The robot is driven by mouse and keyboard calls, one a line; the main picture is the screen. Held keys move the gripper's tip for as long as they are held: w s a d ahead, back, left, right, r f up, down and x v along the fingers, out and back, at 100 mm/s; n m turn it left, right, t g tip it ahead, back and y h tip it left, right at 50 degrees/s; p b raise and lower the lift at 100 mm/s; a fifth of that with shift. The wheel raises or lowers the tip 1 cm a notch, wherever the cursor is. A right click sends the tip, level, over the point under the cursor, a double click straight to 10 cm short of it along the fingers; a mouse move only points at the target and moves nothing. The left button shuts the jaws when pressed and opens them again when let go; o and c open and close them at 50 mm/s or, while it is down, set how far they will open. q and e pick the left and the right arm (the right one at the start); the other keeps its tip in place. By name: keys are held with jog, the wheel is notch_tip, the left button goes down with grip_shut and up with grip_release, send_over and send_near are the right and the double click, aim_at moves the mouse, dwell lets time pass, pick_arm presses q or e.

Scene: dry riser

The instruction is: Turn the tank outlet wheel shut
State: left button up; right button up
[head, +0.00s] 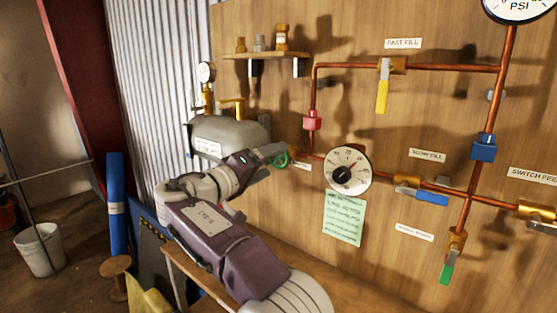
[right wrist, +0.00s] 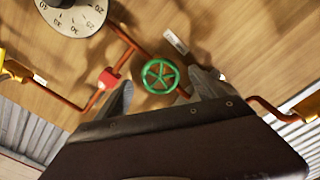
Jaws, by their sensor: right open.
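The tank outlet wheel (right wrist: 159,76) is a small green handwheel with spokes, on a copper pipe at the plywood wall. In the head view the wheel (head: 281,161) shows partly behind my right gripper (head: 272,154). In the right wrist view my right gripper (right wrist: 163,90) is open, with one grey finger to each side of the wheel. I cannot tell whether either finger touches the rim. The grey tank (head: 231,131) stands behind my right arm, which hides part of it. My left gripper is not in view.
A round dial (head: 348,169) and a green note (head: 344,220) are right of the wheel. A red fitting (head: 312,120) sits above it on the copper pipe. A yellow lever (head: 382,96) and a blue lever (head: 430,197) are further right. A shelf (head: 264,55) hangs above.

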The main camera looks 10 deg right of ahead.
jog(key=v, duration=0.5)
jog(key=shift+d, duration=0.1)
jog(key=shift+r, duration=0.1)
